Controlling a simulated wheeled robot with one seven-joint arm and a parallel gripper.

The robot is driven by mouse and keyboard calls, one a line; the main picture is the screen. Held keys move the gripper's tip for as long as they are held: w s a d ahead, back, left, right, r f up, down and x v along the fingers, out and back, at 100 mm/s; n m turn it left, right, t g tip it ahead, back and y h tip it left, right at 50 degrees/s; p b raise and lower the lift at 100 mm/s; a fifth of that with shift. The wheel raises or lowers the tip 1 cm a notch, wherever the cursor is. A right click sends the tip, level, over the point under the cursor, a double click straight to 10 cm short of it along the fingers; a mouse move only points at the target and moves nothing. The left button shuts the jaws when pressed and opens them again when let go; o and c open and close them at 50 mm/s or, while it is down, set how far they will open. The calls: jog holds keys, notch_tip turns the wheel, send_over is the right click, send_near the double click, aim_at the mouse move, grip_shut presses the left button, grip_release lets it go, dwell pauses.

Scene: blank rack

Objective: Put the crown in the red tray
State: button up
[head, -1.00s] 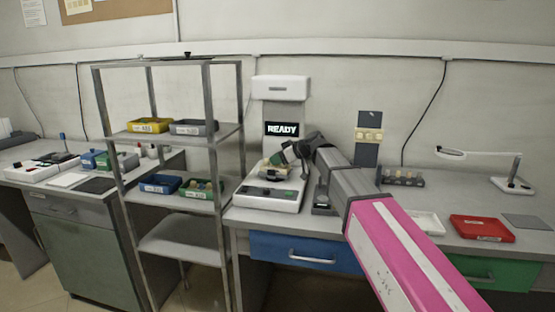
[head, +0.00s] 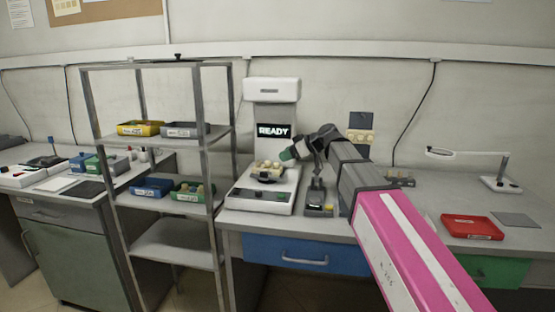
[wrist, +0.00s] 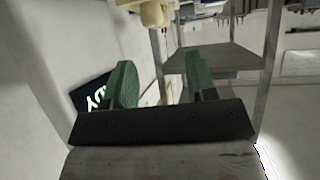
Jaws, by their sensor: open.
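My gripper (head: 294,152) has green fingertips and is open. In the wrist view the space between its fingers (wrist: 160,85) is empty. It is just right of and slightly above a cream-coloured piece (head: 268,166) on the dark holder of the white machine. A cream piece also shows beyond the fingertips in the wrist view (wrist: 152,12), cut off by the top edge. I cannot tell for sure whether this is the crown. The red tray (head: 472,226) lies on the bench at the right, clear of the arm.
The white machine (head: 261,200) has a screen (head: 273,130) reading READY. A small dark stand (head: 319,203) is right of it. A metal shelf (head: 168,240) with several bins stands left. A lamp (head: 470,155) is behind the tray, a grey mat (head: 515,219) beside it.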

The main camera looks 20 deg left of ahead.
jog(key=shift+o, duration=0.5)
jog(key=shift+v, duration=1)
jog(key=m+h, duration=0.5)
jog(key=m, duration=1.8)
send_near(268, 163)
jog(key=shift+w+a+f+g, duration=0.3)
jog(key=shift+w+a+f, duration=0.3)
jog(key=shift+f, duration=0.15)
jog(key=m, duration=0.4)
jog(key=shift+a+r+h, duration=0.2)
jog(key=shift+a+h, duration=0.1)
jog(key=shift+h, duration=0.1)
jog(key=m, duration=0.3)
jog(key=shift+w+a+r+m+h, duration=0.1)
jog(key=shift+a+r+m+h, duration=0.15)
jog(key=shift+m+h, duration=0.15)
jog(key=m, duration=0.3)
jog(key=m+h, duration=0.1)
jog(key=m, duration=0.1)
jog(key=shift+a+r, duration=0.3)
jog(key=shift+r, duration=0.05)
jog(key=shift+m, duration=0.4)
jog(key=shift+a+f, duration=0.1)
jog(key=shift+f, duration=0.15)
jog(key=shift+x, duration=3.45)
jog(key=c, duration=1.1)
